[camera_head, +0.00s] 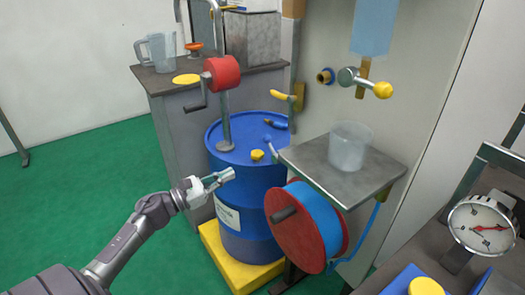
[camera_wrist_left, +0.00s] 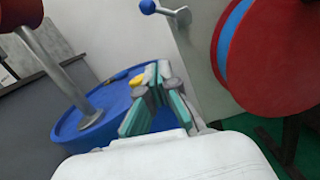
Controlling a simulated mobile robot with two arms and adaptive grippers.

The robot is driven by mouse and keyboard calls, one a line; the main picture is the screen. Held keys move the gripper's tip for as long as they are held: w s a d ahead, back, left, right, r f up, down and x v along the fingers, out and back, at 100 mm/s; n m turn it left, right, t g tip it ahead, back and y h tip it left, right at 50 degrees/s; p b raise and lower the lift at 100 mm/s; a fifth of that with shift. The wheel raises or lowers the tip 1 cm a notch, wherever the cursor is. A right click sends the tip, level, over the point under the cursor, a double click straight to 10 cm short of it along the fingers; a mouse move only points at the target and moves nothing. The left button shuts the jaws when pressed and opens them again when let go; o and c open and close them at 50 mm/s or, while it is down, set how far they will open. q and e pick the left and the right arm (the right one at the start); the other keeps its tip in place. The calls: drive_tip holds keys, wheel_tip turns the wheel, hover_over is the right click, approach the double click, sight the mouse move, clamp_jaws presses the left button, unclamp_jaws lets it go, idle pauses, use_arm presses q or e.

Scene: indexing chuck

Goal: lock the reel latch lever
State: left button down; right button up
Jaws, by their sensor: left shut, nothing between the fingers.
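The reel has a red face (camera_head: 308,240) and blue hose wound behind it, and it hangs under a small metal shelf. A small lever with a blue ball end (camera_head: 268,138), which looks like the latch lever, sticks out at the shelf's left edge. In the left wrist view the blue ball (camera_wrist_left: 147,6) is at the top, left of the red reel disc (camera_wrist_left: 280,60). My left gripper (camera_head: 229,174) is shut and empty in front of the blue drum, left of the reel and apart from the lever. Its fingertips (camera_wrist_left: 157,72) show below the lever.
The blue drum (camera_head: 241,207) stands on a yellow base (camera_head: 215,252) and carries a crank pump with a red body (camera_head: 222,72). The metal shelf (camera_head: 310,162) holds a clear cup (camera_head: 348,146). A gauge (camera_head: 482,228) is at right. Green floor is free at left.

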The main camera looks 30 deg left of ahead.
sight(272, 149)
use_arm(q)
drive_tip(key=w+d+r+p, duration=0.2)
drive_tip(key=w+d+r, duration=0.2)
drive_tip(key=w, duration=0.5)
drive_tip(key=shift+w+d+r, duration=0.2)
drive_tip(key=shift+d+r, duration=0.05)
drive_tip(key=shift+r, duration=0.2)
use_arm(e)
drive_tip(key=s+f, duration=0.5)
drive_tip(key=f, duration=0.1)
drive_tip(key=shift+d+g, duration=0.3)
drive_tip(key=shift+d, duration=0.05)
drive_tip(key=shift+s, duration=0.1)
